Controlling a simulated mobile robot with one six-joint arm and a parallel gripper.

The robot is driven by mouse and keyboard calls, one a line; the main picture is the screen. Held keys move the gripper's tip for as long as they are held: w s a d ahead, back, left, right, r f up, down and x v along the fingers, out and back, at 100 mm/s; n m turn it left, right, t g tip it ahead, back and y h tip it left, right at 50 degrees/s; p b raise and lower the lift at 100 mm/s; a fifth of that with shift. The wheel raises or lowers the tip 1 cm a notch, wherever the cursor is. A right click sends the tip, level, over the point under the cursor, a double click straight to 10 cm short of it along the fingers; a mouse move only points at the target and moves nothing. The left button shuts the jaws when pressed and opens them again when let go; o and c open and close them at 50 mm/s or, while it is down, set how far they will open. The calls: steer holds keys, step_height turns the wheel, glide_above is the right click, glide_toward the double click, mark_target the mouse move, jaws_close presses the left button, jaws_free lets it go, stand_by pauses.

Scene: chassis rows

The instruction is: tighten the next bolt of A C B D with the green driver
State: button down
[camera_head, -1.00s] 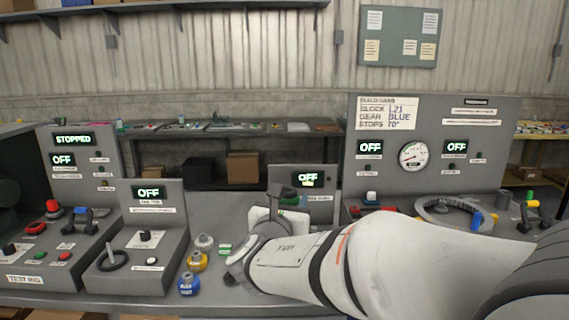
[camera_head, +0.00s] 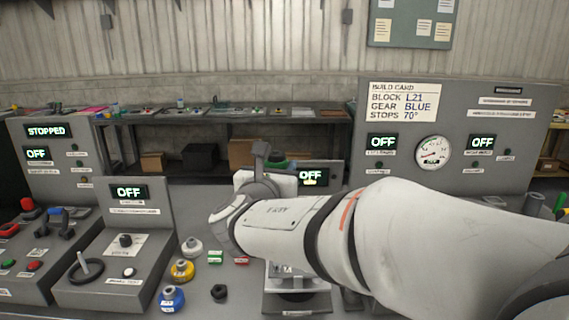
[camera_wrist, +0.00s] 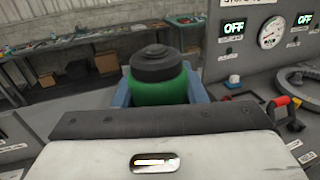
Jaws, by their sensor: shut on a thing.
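The green driver (camera_wrist: 158,92) has a green body and a dark stepped cap. It stands between the blue fingers of my gripper (camera_wrist: 160,90) in the wrist view, and the gripper is shut on it. In the head view only a sliver of green (camera_head: 277,163) shows behind my wrist, above the bench. The driver's lower end is hidden in both views. I cannot make out the bolts A, C, B and D; my arm covers much of the middle of the bench.
White, yellow (camera_head: 182,270) and blue (camera_head: 172,298) round-topped pieces stand left of my arm, with a black nut-like piece (camera_head: 219,292) nearby. Consoles with OFF displays stand left (camera_head: 128,191) and right (camera_head: 382,142). A build card (camera_head: 404,102) reads block L21, gear blue, stops 70°.

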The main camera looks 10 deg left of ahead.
step_height(320, 180, down, 5)
steer(key=b, duration=0.3)
steer(key=shift+r, duration=0.2)
steer(key=shift+a+r, duration=0.1)
steer(key=shift+s+f+b, duration=0.25)
steer(key=shift+f+b, duration=0.25)
steer(key=shift+f+b, duration=1.45)
steer(key=shift+f, duration=0.1)
stand_by(2.4)
steer(key=shift+r, duration=0.1)
steer(key=shift+r+p, duration=1.95)
steer(key=shift+r, duration=0.6)
steer(key=shift+f, duration=0.1)
